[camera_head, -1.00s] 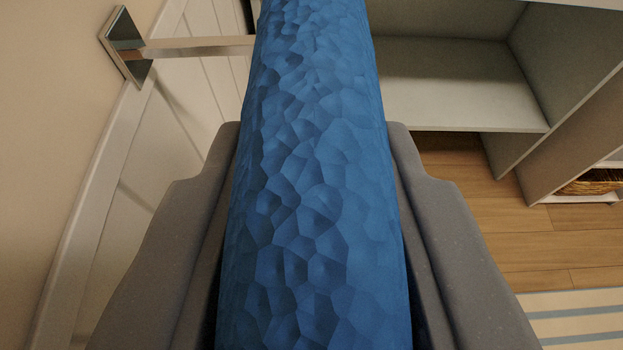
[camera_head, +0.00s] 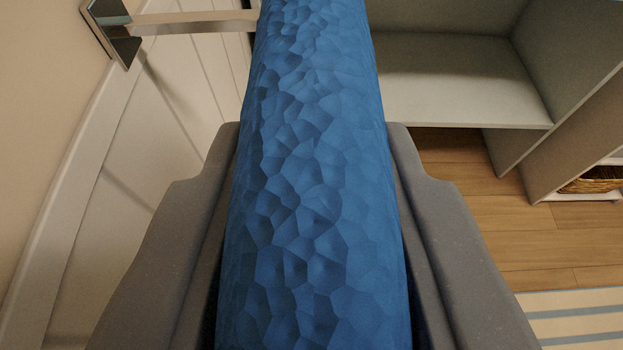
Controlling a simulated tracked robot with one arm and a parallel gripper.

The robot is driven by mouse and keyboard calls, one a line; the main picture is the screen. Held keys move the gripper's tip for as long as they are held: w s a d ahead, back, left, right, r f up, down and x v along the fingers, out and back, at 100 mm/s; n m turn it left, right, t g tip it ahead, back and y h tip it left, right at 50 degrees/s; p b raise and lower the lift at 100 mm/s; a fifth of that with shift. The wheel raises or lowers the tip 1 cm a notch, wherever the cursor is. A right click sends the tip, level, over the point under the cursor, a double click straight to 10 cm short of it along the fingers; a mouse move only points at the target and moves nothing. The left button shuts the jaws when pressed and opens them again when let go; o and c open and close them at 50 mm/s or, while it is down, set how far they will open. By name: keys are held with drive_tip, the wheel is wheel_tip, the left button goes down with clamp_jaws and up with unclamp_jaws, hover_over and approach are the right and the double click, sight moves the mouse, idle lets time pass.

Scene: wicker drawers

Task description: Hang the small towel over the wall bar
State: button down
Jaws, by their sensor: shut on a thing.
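The small towel (camera_head: 312,190) is blue with a faceted, crinkled surface. It fills the middle of the view from the bottom edge to the top edge. My gripper (camera_head: 315,150) is shut on it, with one grey finger along each side. The wall bar (camera_head: 195,22) is a flat metal bar at the upper left. It runs right from a shiny square mount (camera_head: 112,32) on the wall and passes out of sight at the towel's left edge. The towel hides the rest of the bar, and I cannot tell whether the two touch.
A beige wall with white panelling (camera_head: 150,130) lies close on the left. A grey open shelf unit (camera_head: 455,85) stands at the upper right, with a wicker basket (camera_head: 592,181) at the far right. Wooden floor (camera_head: 530,230) and a striped rug (camera_head: 575,318) lie at the lower right.

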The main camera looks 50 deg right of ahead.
drive_tip(key=shift+f+b, duration=0.35)
drive_tip(key=shift+f, duration=0.15)
drive_tip(key=c, duration=1.1)
unclamp_jaws()
drive_tip(key=shift+p+v, duration=0.65)
drive_tip(key=shift+v, duration=3.05)
